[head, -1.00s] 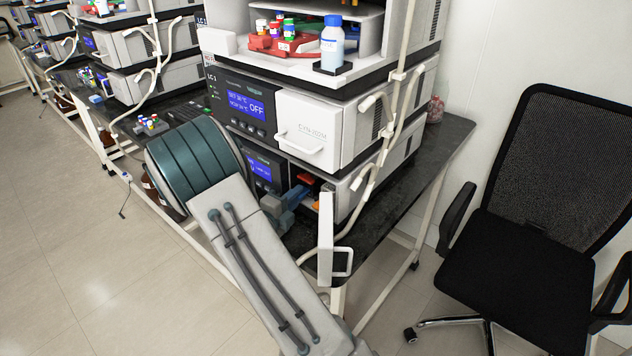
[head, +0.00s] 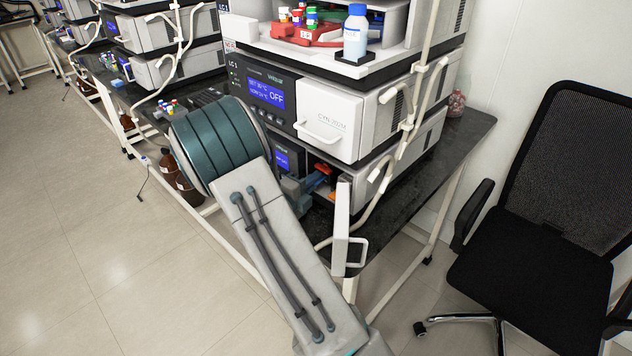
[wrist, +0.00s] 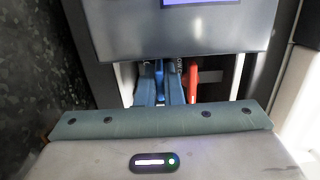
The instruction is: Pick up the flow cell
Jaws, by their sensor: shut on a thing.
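My gripper (head: 306,187) reaches into the open front compartment of the lower instrument module. In the wrist view its two blue-grey fingers (wrist: 159,88) are close together, shut on a narrow thing between them. I take this to be the flow cell; the fingers hide nearly all of it. A red part (wrist: 192,82) stands just right of the fingers in the wrist view. The red part also shows in the head view (head: 324,170), near an orange part (head: 334,196). My arm hides much of the lower module in the head view.
The white door (head: 342,228) of the compartment stands open at its right. The upper module (head: 330,122) sits directly above, with a bottle (head: 355,32) and a red vial rack (head: 290,32) on top. A black chair (head: 530,240) stands right.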

